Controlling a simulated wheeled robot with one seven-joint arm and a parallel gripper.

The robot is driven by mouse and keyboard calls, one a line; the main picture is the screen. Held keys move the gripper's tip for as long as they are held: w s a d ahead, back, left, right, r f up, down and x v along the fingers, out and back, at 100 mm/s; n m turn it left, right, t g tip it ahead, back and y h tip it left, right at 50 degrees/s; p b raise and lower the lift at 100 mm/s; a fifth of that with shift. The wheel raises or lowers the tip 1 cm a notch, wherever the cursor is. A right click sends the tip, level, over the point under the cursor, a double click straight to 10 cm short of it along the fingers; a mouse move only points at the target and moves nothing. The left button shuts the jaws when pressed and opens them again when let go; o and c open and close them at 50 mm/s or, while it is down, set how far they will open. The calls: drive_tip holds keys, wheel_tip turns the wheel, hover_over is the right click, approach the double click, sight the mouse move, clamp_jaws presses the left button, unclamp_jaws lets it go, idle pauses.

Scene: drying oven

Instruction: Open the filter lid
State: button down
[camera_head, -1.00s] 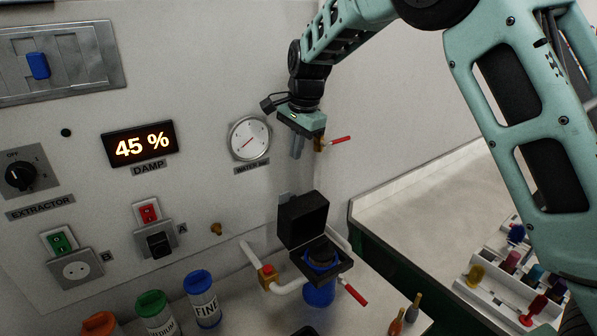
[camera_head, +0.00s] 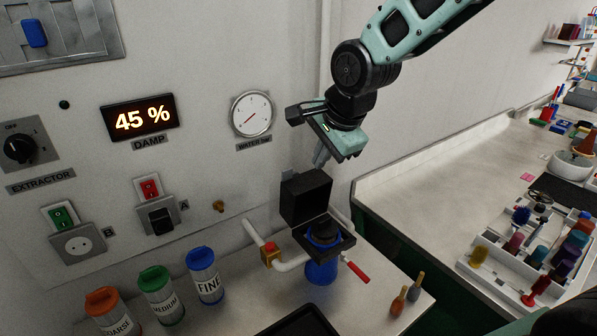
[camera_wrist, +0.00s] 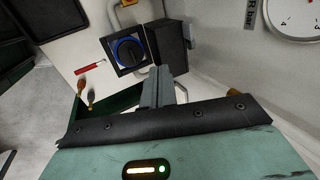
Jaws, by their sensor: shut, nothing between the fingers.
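The filter housing has a blue bowl (camera_head: 322,271) and a black square top with a round blue-rimmed opening (camera_head: 325,234). Its black lid (camera_head: 305,197) stands upright at the back, swung open. In the wrist view the lid (camera_wrist: 170,45) stands beside the blue ring (camera_wrist: 129,52). My gripper (camera_head: 321,160) is shut and empty, a little above the upright lid and apart from it as far as I can see. Its fingers also show in the wrist view (camera_wrist: 157,84).
Canisters labelled coarse, medium and fine (camera_head: 205,277) stand at the left. A gauge (camera_head: 251,114) is on the wall. The right bench holds a bottle rack (camera_head: 480,262).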

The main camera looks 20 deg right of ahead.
sight(295, 180)
drive_tip(key=p+x, duration=0.1)
drive_tip(key=x, duration=0.8)
drive_tip(key=shift+w+f, duration=0.1)
drive_tip(key=shift+f, duration=0.2)
drive_tip(key=shift+w+a+r+p, duration=0.2)
drive_tip(key=shift+w+r+p, duration=0.1)
drive_tip(key=shift+w+p, duration=0.3)
drive_tip(key=shift+w+a+r+p, duration=0.2)
drive_tip(key=shift+w+r+p, duration=0.05)
drive_tip(key=shift+w+p, duration=0.35)
drive_tip(key=shift+w+a+f, duration=0.1)
drive_tip(key=shift+w+a, duration=0.1)
drive_tip(key=shift+w, duration=0.45)
drive_tip(key=shift+p, duration=0.3)
